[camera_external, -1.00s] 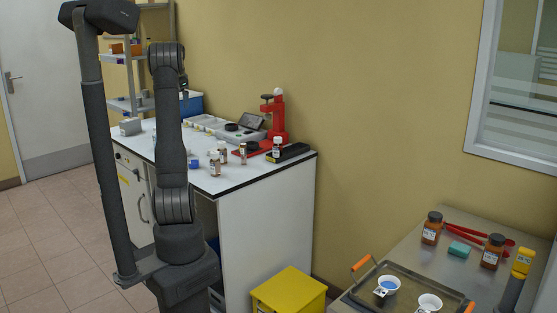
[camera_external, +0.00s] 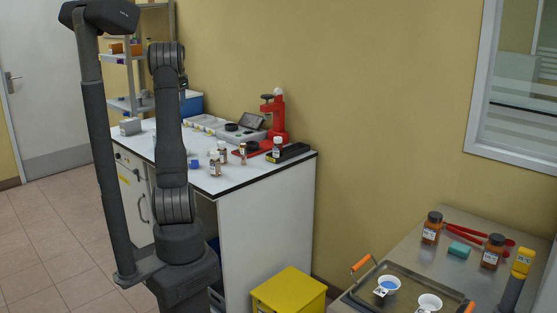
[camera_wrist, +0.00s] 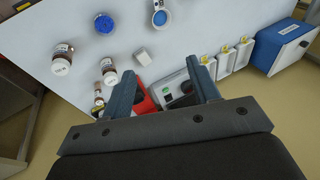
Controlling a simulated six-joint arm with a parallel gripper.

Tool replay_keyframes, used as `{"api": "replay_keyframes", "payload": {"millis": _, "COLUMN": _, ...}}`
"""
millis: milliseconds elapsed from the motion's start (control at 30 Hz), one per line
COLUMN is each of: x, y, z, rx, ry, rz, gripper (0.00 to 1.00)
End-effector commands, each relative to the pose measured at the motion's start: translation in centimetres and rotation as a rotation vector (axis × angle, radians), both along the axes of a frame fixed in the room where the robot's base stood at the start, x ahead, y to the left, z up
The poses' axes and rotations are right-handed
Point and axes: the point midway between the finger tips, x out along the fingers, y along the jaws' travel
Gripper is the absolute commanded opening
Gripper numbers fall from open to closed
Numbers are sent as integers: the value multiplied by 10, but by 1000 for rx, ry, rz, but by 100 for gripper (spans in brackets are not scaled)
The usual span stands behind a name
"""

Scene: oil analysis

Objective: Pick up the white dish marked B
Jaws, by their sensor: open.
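Two small white dishes stand on a dark tray at the lower right of the external view. The left dish (camera_external: 387,284) has blue inside and a label tag in front. The right dish (camera_external: 429,302) is partly cut off by the lower edge. I cannot read a letter on either. My gripper (camera_wrist: 162,67) is open and empty in the wrist view, over the white bench and pointing at its items. In the external view my gripper is mostly hidden behind my arm, far from the tray.
The dark tray (camera_external: 407,276) with orange handles lies on a grey table (camera_external: 408,250) with brown bottles (camera_external: 432,227) and a teal block (camera_external: 459,249). The white bench (camera_external: 262,170) carries several bottles and a red stand (camera_external: 277,118). A yellow bin (camera_external: 288,291) stands between them.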

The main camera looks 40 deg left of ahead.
Motion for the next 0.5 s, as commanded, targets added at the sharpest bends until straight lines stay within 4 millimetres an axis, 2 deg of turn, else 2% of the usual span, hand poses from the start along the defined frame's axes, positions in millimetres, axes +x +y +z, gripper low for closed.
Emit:
{"api": "replay_keyframes", "payload": {"millis": 300, "x": 0, "y": 4, "z": -4, "rx": -13, "ry": -1, "rz": -1, "gripper": 56}}
{"api": "replay_keyframes", "payload": {"millis": 367, "x": -1, "y": 12, "z": -12, "rx": -36, "ry": -1, "rz": -5, "gripper": 56}}
{"api": "replay_keyframes", "payload": {"millis": 500, "x": -5, "y": 44, "z": -42, "rx": -127, "ry": -23, "rz": -25, "gripper": 56}}
